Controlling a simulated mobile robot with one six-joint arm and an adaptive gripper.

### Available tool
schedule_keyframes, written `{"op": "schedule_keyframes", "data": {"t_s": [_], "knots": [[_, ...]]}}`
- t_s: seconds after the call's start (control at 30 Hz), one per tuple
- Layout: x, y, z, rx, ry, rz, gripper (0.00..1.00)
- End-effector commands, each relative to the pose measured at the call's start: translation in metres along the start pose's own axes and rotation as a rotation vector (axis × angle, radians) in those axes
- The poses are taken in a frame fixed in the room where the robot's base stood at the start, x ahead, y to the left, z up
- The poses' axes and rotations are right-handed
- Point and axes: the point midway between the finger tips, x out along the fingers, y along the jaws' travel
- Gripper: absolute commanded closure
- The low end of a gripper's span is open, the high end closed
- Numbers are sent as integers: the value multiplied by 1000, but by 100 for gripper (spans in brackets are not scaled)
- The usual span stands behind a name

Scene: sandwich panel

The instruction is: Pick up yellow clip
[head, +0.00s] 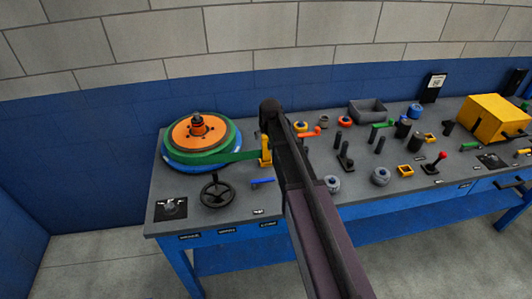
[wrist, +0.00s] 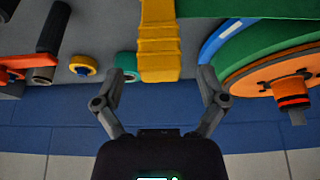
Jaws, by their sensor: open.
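The yellow clip (head: 266,150) stands upright on the bench at the end of a flat green arm (head: 240,156), partly hidden by my arm in the head view. In the wrist view, which is upside down, the ribbed yellow clip (wrist: 159,42) is at the top middle. My gripper (wrist: 162,75) is open and empty, its two fingers spread to either side of the clip's line. The clip's end lies just beyond the fingertips in the picture; I cannot tell the depth gap. In the head view my gripper is hidden behind my arm.
A stack of round green, blue and orange discs (head: 172,152) is left of the clip. A black handwheel (head: 217,193) and a blue bar (head: 262,181) are in front. Several pegs, rings and a grey bin (head: 367,111) crowd the bench rightward. A blue wall stands behind.

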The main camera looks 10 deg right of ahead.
Motion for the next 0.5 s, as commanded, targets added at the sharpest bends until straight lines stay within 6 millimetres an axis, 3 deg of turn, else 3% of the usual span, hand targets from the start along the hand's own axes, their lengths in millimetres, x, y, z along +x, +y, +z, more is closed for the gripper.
{"op": "schedule_keyframes", "data": {"t_s": [0.2,0.5], "knots": [[21,0,1,0,0,0,9],[28,0,0,0,0,0,9]]}}
